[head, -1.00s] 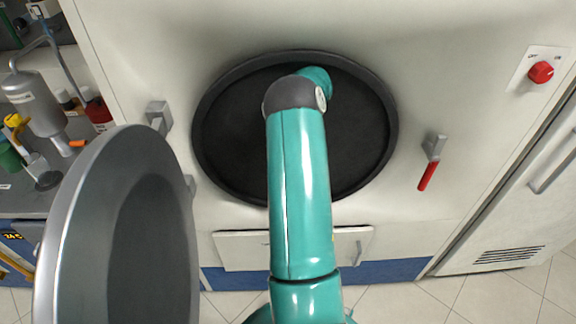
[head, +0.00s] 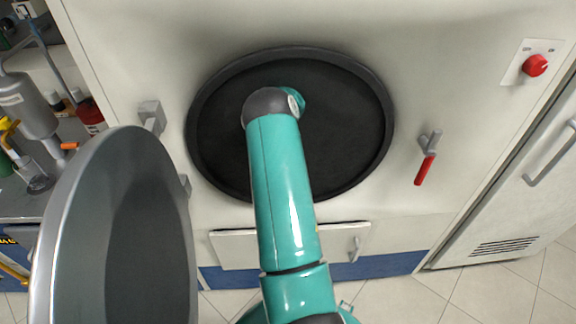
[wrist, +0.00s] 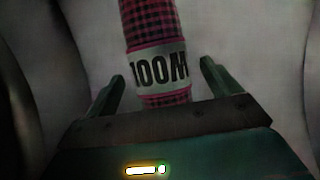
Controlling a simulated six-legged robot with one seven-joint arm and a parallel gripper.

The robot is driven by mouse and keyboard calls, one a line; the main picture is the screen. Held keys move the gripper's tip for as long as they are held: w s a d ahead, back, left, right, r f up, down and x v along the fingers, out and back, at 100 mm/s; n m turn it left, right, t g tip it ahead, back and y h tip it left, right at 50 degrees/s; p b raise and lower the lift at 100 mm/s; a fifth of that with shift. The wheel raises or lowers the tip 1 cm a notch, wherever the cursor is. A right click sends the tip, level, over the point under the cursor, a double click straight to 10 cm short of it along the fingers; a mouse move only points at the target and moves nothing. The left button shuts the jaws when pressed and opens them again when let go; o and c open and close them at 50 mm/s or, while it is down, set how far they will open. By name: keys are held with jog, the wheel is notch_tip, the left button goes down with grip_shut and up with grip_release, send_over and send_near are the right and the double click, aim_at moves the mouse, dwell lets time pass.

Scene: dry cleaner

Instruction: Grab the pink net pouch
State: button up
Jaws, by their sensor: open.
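The pink net pouch (wrist: 150,28) shows in the wrist view as a narrow pink and black checked shape with a pale band (wrist: 160,70) bearing dark lettering. It runs from the top edge down between the fingers of my gripper (wrist: 160,85). My gripper is open, with one finger on each side of the pouch and gaps showing on both sides. The pouch's upper end is out of frame. In the head view my arm reaches into the round dark opening (head: 340,130) of the machine, and the gripper and pouch are hidden there.
The round metal door (head: 150,230) stands open at the left. The opening's dark rim (head: 388,120) surrounds my arm. A red-handled latch (head: 425,168) and a red knob (head: 535,65) are on the white front at the right. Pale surfaces flank the pouch inside.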

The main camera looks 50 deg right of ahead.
jog(key=shift+x, duration=1.45)
jog(key=shift+r, duration=0.1)
jog(key=shift+c, duration=0.2)
jog(key=c, duration=1.1)
jog(key=shift+c, duration=0.6)
jog(key=shift+w+r, duration=0.1)
